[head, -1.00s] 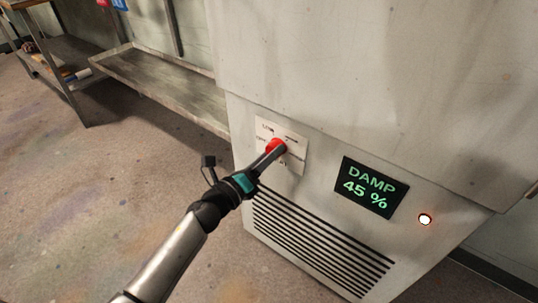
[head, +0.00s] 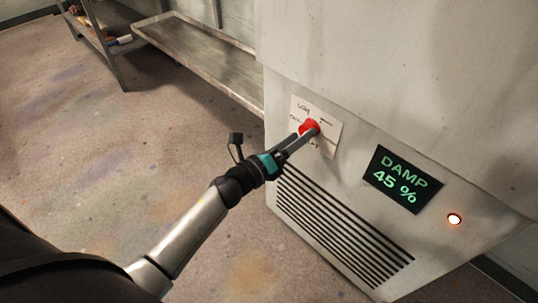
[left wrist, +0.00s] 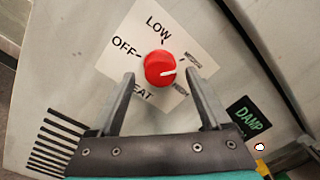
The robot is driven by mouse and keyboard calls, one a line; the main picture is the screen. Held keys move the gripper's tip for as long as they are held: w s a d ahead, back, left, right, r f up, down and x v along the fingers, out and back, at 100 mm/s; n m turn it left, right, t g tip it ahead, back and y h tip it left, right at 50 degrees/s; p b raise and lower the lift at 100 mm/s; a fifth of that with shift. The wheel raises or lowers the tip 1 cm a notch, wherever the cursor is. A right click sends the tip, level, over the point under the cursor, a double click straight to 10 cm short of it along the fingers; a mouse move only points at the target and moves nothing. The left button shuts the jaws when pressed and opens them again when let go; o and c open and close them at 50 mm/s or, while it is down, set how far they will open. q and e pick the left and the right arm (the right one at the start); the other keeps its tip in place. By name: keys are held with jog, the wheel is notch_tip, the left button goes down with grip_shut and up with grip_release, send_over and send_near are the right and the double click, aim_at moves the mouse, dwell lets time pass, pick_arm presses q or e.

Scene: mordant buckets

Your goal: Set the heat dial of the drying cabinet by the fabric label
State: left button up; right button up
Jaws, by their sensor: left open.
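The red heat dial (head: 309,127) sits on a white plate (head: 329,136) on the front of the drying cabinet (head: 390,90). LOW and OFF read clearly on the plate (left wrist: 138,42); HEAT is partly behind a finger, and the smaller words at right are hard to read. My left gripper (head: 305,133) is open, its fingertips on either side of the dial (left wrist: 160,78); I cannot tell whether they touch it. My right gripper and the fabric label are not in view.
Vent slots (head: 340,230) lie below the dial. A metal shelf (head: 205,60) stands left of the cabinet. The floor (head: 130,140) at left is clear.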

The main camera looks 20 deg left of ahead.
pick_arm(q)
jog(key=p+v, duration=0.2)
jog(key=v, duration=1.2)
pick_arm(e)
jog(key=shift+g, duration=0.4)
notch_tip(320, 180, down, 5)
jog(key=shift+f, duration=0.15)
